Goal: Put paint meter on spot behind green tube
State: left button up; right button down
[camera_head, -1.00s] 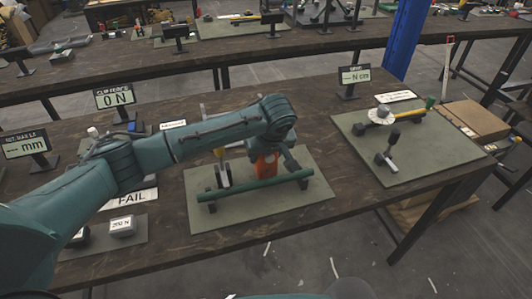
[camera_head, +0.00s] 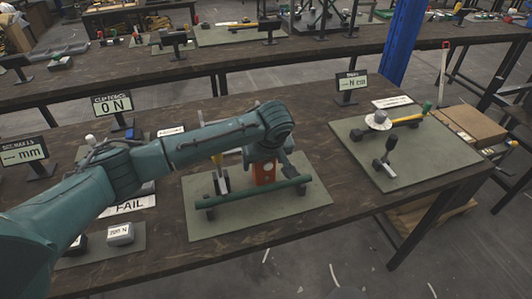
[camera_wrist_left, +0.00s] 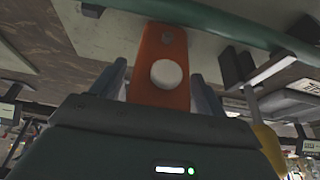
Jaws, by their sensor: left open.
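The orange paint meter (camera_head: 264,174) stands on the grey-green mat (camera_head: 230,228), just behind the green tube (camera_head: 250,194). The tube lies across dark supports. My left gripper (camera_head: 267,159) is at the meter, from above and behind in the head view. In the left wrist view the meter (camera_wrist_left: 155,50), with a pale round spot on its face, lies between the two open fingers (camera_wrist_left: 160,88). A gap shows beside the fingers. The green tube (camera_wrist_left: 230,22) crosses beyond the meter. The spot under the meter is hidden. My right gripper is not in view.
A yellow-handled tool (camera_head: 220,178) stands at the left of the meter, close by. A FAIL label (camera_head: 130,206) and a 0 N display (camera_head: 115,103) are further left. The right mat (camera_head: 365,165) holds other gauges. The mat in front of the tube is clear.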

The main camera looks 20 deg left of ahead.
pick_arm(q)
jog(key=v, duration=1.1)
jog(key=shift+s+d+r, duration=0.15)
jog(key=shift+d+r, duration=0.05)
jog(key=shift+r, duration=0.15)
